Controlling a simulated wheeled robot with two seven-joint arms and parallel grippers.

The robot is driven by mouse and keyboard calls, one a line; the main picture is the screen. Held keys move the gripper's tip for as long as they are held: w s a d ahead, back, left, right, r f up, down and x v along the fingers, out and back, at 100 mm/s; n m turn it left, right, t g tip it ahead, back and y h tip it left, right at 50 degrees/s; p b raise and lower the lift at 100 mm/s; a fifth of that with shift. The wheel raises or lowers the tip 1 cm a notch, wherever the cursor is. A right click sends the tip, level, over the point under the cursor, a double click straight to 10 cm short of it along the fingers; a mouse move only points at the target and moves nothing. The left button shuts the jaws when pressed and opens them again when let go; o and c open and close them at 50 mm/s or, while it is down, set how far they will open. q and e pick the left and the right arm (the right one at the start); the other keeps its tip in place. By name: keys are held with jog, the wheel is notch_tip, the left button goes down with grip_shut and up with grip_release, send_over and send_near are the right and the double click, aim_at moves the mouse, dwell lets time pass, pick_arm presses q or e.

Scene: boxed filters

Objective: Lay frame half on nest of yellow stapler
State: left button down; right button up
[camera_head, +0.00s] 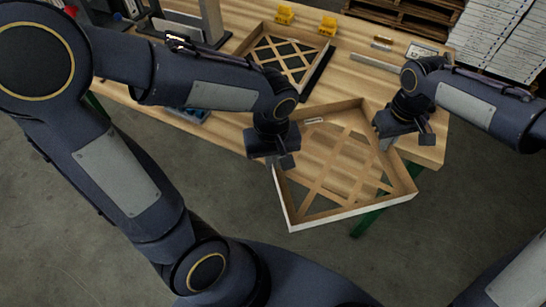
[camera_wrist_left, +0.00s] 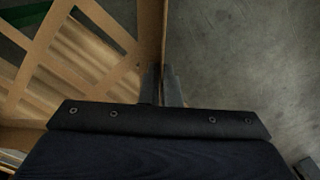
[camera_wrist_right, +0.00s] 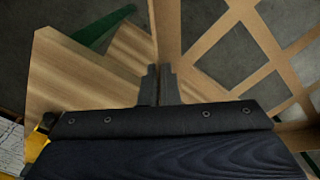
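A cardboard frame half (camera_head: 290,212) with a diagonal lattice and raised walls is held over the table's front edge, partly beyond it. My left gripper (camera_head: 277,160) is shut on its left wall, which also shows in the left wrist view (camera_wrist_left: 153,35). My right gripper (camera_head: 387,142) is shut on the opposite wall, seen in the right wrist view (camera_wrist_right: 168,30). Two yellow staplers (camera_head: 284,14) (camera_head: 327,26) stand at the back. In front of them, a second lattice frame (camera_head: 262,43) sits around dark material, with a dark edge (camera_head: 319,70) at its right. I cannot clearly distinguish a nest.
The wooden table (camera_head: 345,80) is bare between the two frames. A grey bar (camera_head: 374,63) and small items lie at the right back. A dark metal stand (camera_head: 212,20) is at the left back. White stacked boxes (camera_head: 500,40) and a pallet (camera_head: 405,15) are beyond the table.

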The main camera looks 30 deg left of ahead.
jog(key=o, duration=0.6)
jog(key=shift+s+a, duration=0.15)
jog(key=shift+a, duration=0.15)
jog(key=shift+c, duration=0.2)
notch_tip(320, 180, up, 11)
jog(key=s+d+r+m+t+y, duration=0.1)
jog(key=s+d+r+m, duration=0.1)
jog(key=s+d+r, duration=0.35)
jog(key=s+d+f+m+t+y, duration=0.1)
jog(key=s+d+f+m, duration=0.3)
jog(key=s, duration=0.6)
jog(key=s+d+f+m+t+y, duration=0.1)
jog(key=s+d+f+m+t, duration=0.2)
jog(key=s+d, duration=0.3)
jog(key=s+f, duration=0.1)
jog(key=s, duration=0.2)
jog(key=shift+s+f+m+t+y, duration=0.25)
jog(key=shift+s+m+t+y, duration=0.05)
jog(key=shift+s+m+y, duration=0.1)
